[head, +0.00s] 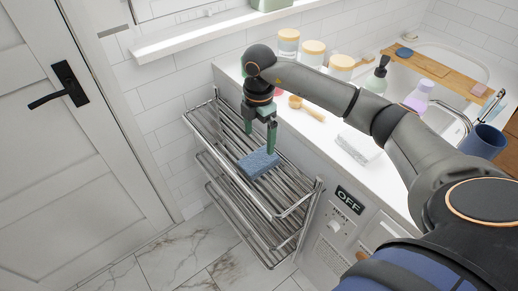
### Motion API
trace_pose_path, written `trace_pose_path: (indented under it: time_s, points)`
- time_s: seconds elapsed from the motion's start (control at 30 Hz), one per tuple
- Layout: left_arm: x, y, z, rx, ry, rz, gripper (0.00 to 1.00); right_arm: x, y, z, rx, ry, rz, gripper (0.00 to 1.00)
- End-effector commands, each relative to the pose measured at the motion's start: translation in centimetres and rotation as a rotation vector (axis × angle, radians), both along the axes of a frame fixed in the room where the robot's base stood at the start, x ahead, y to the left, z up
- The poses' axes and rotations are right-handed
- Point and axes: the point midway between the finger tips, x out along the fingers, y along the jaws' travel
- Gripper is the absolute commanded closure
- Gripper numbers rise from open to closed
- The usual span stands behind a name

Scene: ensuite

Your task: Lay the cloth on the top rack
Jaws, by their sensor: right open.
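A folded blue cloth (258,163) lies on the top rack (285,190) of a chrome towel rack with several tiers. My right gripper (259,142) points down just above and behind the cloth, with its green fingers apart. The cloth rests on the bars and does not appear to be held between the fingers. My left gripper is not in the picture.
A white counter (312,125) runs along the right of the rack, with lidded jars (312,52), a wooden brush (308,107), a white folded towel (359,147) and a dark soap bottle (378,76). A white door (75,150) stands at the left. A shelf (215,33) is on the wall above.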

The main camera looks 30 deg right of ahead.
Motion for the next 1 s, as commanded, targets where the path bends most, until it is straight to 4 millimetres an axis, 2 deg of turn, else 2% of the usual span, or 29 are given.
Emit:
trace_pose_path:
  time_s: [0.1, 0.2, 0.27, 0.37, 0.47, 0.5, 0.53, 0.6, 0.7, 0.73, 0.8, 0.87, 0.93, 1.0]
  points:
    - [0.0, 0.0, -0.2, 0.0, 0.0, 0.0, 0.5, 0.1, 0.0, 1.9, 0.0, -0.004, 0.0, 0.0]
    - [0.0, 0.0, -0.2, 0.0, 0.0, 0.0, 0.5, 0.0, 0.0, 2.8, 0.001, -0.002, 0.001, 0.0]
    - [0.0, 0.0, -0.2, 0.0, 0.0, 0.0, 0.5, -0.1, 0.4, 2.8, 0.015, 0.001, 0.013, 0.0]
    - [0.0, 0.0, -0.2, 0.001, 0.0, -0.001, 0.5, -0.7, 3.3, 1.5, 0.116, 0.011, 0.098, 0.0]
    - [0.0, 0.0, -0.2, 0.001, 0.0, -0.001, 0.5, -2.4, 9.7, -0.9, 0.365, 0.007, 0.262, 0.0]
    - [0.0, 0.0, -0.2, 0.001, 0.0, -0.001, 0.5, -3.4, 13.0, -1.6, 0.502, -0.008, 0.329, 0.0]
    - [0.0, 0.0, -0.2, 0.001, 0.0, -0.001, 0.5, -4.3, 15.5, -1.7, 0.614, -0.028, 0.374, 0.0]
    - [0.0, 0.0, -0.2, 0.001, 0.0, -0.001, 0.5, -6.1, 20.7, -1.2, 0.878, -0.096, 0.437, 0.0]
    - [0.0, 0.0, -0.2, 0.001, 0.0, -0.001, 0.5, -7.5, 26.0, 1.1, 1.221, -0.248, 0.415, 0.0]
    - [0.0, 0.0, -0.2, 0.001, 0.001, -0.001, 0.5, -7.7, 26.9, 1.9, 1.31, -0.302, 0.382, 0.0]
    - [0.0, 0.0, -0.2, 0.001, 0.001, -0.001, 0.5, -7.4, 28.1, 3.6, 1.483, -0.439, 0.259, 0.0]
    - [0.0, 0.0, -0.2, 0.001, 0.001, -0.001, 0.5, -6.6, 28.0, 4.5, 1.584, -0.561, 0.108, 0.0]
    - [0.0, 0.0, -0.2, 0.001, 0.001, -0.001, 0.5, -5.4, 26.6, 4.4, 1.638, -0.692, -0.106, 0.0]
    - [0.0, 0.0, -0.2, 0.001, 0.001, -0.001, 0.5, -4.4, 24.4, 2.8, 1.621, -0.795, -0.349, 0.0]
